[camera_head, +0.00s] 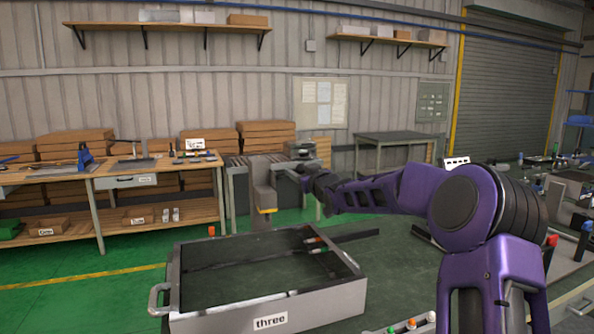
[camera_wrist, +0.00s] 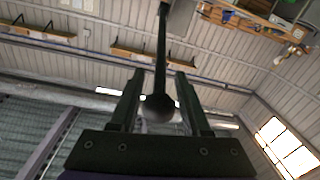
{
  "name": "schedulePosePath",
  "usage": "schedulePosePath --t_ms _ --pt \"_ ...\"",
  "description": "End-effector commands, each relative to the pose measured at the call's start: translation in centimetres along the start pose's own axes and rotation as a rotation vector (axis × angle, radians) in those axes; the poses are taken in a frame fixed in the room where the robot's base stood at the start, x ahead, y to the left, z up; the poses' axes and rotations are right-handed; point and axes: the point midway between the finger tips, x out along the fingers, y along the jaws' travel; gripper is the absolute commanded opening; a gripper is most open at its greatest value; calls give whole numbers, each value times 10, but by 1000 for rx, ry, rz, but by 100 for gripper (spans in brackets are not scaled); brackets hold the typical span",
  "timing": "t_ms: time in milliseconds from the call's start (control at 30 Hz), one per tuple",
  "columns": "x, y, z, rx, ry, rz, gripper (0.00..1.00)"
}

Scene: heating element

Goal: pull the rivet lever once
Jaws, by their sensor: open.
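The rivet lever shows in the wrist view as a dark rod ending in a round ball knob (camera_wrist: 159,107). My gripper (camera_wrist: 160,80) is open, with one finger on each side of the rod and knob. I see gaps between the fingers and the lever; whether either finger touches it I cannot tell. In the head view my gripper (camera_head: 304,176) is just right of a grey upright machine (camera_head: 263,187) with a yellow mark. The lever itself is too small or hidden to make out in the head view.
A grey tray labelled "three" (camera_head: 268,322) stands in front, below my arm. A wooden workbench (camera_head: 95,180) with tools and a shelf is at the left. A grey table (camera_head: 400,137) stands behind at the right. Green floor (camera_head: 70,290) is open at the left front.

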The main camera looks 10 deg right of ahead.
Motion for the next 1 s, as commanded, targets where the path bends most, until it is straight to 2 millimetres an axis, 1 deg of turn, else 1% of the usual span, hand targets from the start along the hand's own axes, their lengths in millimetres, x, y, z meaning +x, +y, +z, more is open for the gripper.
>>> schedulePosePath --t_ms 33,133,433,467,500,567,700,733,1000 --pt "4 0 0 1 0 -1 47" --pt "9 0 0 -1 -1 0 47" --pt "11 0 1 -1 -2 0 47" --pt "11 0 1 -1 -1 0 45" --pt "11 0 1 -1 -1 0 38" --pt "11 0 1 -1 -1 0 27" --pt "11 0 1 -1 -1 0 2" --pt "11 0 1 -1 -1 0 0" --pt "11 0 1 -1 -1 0 0"
